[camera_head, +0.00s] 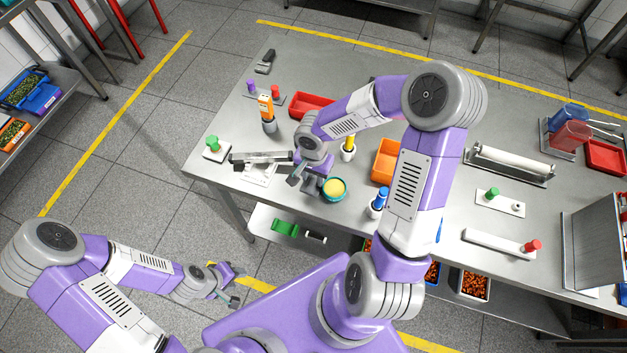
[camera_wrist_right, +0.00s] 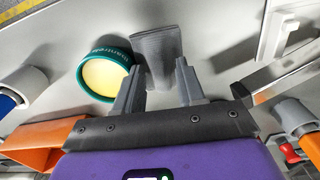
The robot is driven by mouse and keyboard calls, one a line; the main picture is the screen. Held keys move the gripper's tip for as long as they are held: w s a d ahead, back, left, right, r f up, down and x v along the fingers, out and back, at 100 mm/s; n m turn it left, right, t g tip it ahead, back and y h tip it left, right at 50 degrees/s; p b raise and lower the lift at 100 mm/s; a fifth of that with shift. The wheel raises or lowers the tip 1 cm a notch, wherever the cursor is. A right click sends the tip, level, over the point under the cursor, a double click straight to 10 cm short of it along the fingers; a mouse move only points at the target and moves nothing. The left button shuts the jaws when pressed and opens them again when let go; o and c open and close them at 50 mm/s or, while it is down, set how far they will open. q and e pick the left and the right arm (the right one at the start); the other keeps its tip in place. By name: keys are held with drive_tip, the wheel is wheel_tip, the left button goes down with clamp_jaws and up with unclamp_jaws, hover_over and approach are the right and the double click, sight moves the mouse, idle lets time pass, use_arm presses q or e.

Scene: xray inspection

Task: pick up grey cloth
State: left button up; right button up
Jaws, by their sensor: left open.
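The grey cloth (camera_wrist_right: 157,48) is a small folded grey piece just beyond the fingertips in the right wrist view, lying on the metal table. In the head view it is hard to pick out by my right gripper. My right gripper (camera_head: 309,183) points down over the table's near side, fingers apart. In the wrist view my right gripper (camera_wrist_right: 160,68) has its fingertips on either side of the cloth's near end; I cannot tell whether they touch it. My left gripper (camera_head: 232,284) is open and empty, away from the table over the floor.
A teal round tub with yellow contents (camera_head: 334,188) stands right beside the cloth and my right gripper. A red tray (camera_head: 311,106) lies behind.

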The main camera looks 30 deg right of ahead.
sight(314, 178)
clamp_jaws()
drive_tip(key=shift+r, duration=0.1)
wheel_tip(314, 178, up, 10)
drive_tip(key=p, duration=0.2)
idle(0.4)
